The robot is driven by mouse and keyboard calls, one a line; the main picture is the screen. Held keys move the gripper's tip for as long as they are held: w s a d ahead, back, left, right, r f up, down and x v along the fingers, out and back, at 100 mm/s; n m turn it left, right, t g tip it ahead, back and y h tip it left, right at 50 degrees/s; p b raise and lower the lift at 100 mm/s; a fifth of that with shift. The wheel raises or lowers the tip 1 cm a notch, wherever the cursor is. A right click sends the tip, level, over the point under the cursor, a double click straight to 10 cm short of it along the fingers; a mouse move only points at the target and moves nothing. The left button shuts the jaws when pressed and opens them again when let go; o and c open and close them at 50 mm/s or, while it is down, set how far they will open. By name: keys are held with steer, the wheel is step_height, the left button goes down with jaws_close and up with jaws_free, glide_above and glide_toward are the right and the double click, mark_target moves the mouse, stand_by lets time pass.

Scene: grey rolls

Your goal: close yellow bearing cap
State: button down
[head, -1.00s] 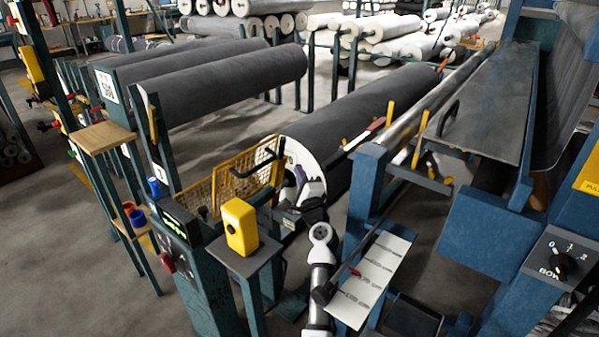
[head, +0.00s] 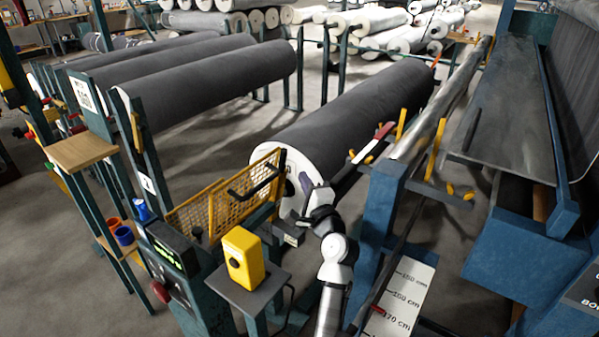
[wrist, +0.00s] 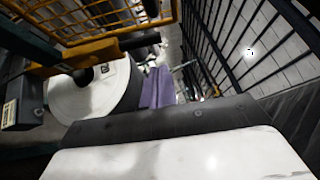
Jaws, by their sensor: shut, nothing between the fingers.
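Two slim yellow upright pieces stand by the near end of the steel roller (head: 432,125) in the head view: a left one (head: 400,124) and a right one (head: 436,148). I cannot tell which, if either, is the bearing cap. My arm rises in front of the large grey roll (head: 350,115), and its white hand (head: 319,198) is by the roll's white end. The fingertips are not clear there. In the wrist view, my gripper (wrist: 158,88) shows as purple fingers close together, shut and empty. It is apart from the yellow uprights.
A yellow box (head: 243,256) sits on a pedestal left of my arm. A yellow mesh guard (head: 215,205) stands behind it. A blue post (head: 380,210) and a marked ruler plate (head: 403,295) are right of my arm. Grey floor shows left.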

steer(key=p+x, duration=0.1)
steer(key=x, duration=0.7)
steer(key=shift+p, duration=0.3)
steer(key=shift+w+a, duration=0.1)
steer(key=shift+w, duration=0.05)
